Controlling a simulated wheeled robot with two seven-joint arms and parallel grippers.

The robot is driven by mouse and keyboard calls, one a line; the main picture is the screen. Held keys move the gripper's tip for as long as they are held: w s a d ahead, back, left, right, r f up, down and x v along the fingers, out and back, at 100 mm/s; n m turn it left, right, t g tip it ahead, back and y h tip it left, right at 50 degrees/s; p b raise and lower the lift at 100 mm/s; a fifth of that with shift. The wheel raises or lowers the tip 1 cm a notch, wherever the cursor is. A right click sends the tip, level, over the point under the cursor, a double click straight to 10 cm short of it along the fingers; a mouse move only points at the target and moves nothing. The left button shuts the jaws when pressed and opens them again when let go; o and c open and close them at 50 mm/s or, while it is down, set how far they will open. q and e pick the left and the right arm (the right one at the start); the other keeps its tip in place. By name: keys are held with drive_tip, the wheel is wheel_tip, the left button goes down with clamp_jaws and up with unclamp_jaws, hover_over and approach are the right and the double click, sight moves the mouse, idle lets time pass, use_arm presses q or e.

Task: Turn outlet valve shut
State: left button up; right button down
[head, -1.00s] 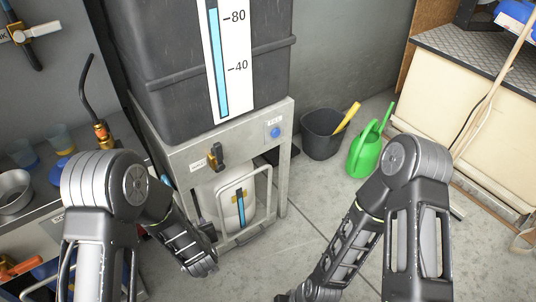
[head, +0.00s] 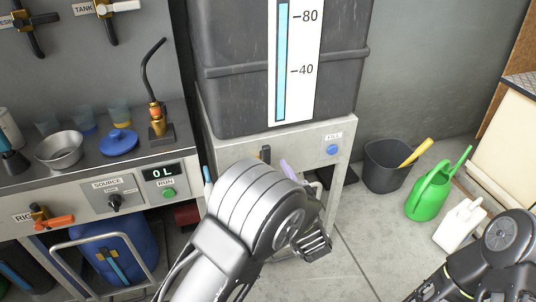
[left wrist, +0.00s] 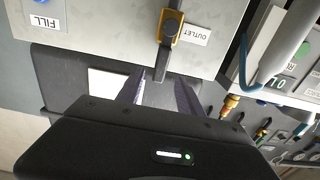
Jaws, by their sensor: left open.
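The outlet valve (left wrist: 170,27), a yellow body with a black handle, is on the grey metal panel beside the OUTLET label. In the left wrist view the handle points toward the gap between the fingers of my left gripper (left wrist: 160,82). The gripper is open and holds nothing; its fingertips are close to the handle's end. In the head view only the dark top of the valve (head: 265,153) shows; my left forearm hides the rest, and most of the gripper. My right arm is at the lower right edge; its gripper is out of frame.
A dark tank with a level gauge (head: 295,70) stands on the metal stand (head: 345,160). A bench (head: 95,165) with a bowl and control panel is at left. A grey bucket (head: 385,175), green watering can (head: 430,190) and white jug (head: 460,222) stand on the floor at right.

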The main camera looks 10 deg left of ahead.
sight(267, 155)
use_arm(q)
drive_tip(key=x, duration=0.7)
drive_tip(key=shift+w+a, duration=0.15)
drive_tip(key=shift+c, duration=0.5)
clamp_jaws()
idle(0.8)
